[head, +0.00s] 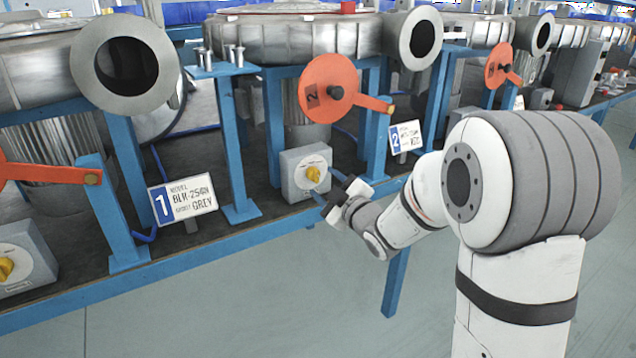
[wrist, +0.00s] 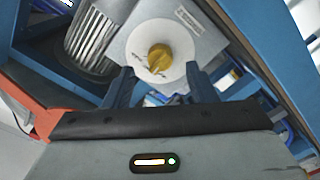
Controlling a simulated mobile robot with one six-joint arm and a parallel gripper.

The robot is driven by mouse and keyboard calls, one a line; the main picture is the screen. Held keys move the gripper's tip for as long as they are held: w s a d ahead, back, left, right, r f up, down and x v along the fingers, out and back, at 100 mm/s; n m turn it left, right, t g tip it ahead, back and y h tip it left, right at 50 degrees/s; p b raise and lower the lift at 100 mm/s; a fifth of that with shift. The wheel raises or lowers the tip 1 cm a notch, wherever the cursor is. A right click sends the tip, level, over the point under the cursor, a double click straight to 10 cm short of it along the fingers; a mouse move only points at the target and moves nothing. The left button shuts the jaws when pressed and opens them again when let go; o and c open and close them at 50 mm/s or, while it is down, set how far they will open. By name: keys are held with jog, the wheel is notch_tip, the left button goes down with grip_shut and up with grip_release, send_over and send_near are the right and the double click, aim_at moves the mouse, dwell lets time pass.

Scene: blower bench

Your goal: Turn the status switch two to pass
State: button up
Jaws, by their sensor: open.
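The status switch (head: 306,173) near sign 2 is a grey box with a white round dial and a yellow knob (head: 314,174). In the wrist view the yellow knob (wrist: 159,58) sits on the white dial (wrist: 178,72), just beyond and between my fingertips. My gripper (head: 330,197) is in front of the switch box, at its lower right in the head view. In the wrist view my gripper (wrist: 158,78) is open, one finger on each side of the knob, with gaps on both sides. The small dial markings are too blurred to read.
An orange disc with a handle (head: 322,88) hangs above the switch. Sign 2 (head: 405,137) stands to its right and sign 1 (head: 183,199) to its left. Blue posts (head: 233,150) flank the switch. Another yellow-knobbed switch (head: 20,262) is at lower left. The floor in front is clear.

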aim_at(318, 179)
jog(key=shift+x, duration=1.85)
jog(key=c, duration=1)
jog(key=shift+o, duration=0.2)
jog(key=m, duration=0.4)
jog(key=shift+s+m, duration=0.1)
jog(key=shift+m, duration=2.4)
